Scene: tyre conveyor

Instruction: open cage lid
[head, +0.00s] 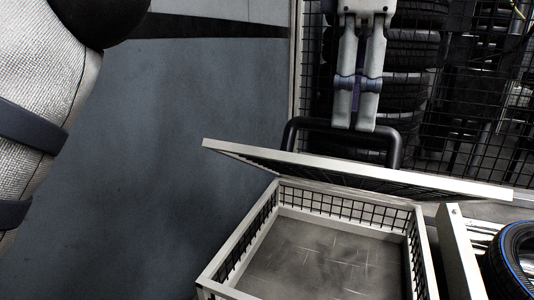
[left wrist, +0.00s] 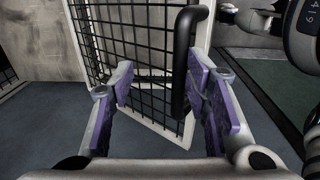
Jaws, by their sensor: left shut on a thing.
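The cage (head: 417,262) is a light-framed box with black mesh walls and an empty-looking floor, at the bottom middle of the head view. Its lid (head: 300,164) stands raised above the cage, seen nearly edge-on. The lid's mesh shows in the left wrist view (left wrist: 115,45). A black bar handle (head: 395,147) is on the lid; it also shows in the left wrist view (left wrist: 182,60). My left gripper (head: 355,122) is shut on the handle, its purple-padded fingers on either side in the left wrist view (left wrist: 163,95). My right gripper is not in view.
Stacked tyres (head: 412,55) stand behind a black mesh fence (head: 470,110) at the upper right. A tyre with a blue ring (head: 506,262) lies at the lower right beside the cage. The dark floor (head: 180,140) left of the cage is clear.

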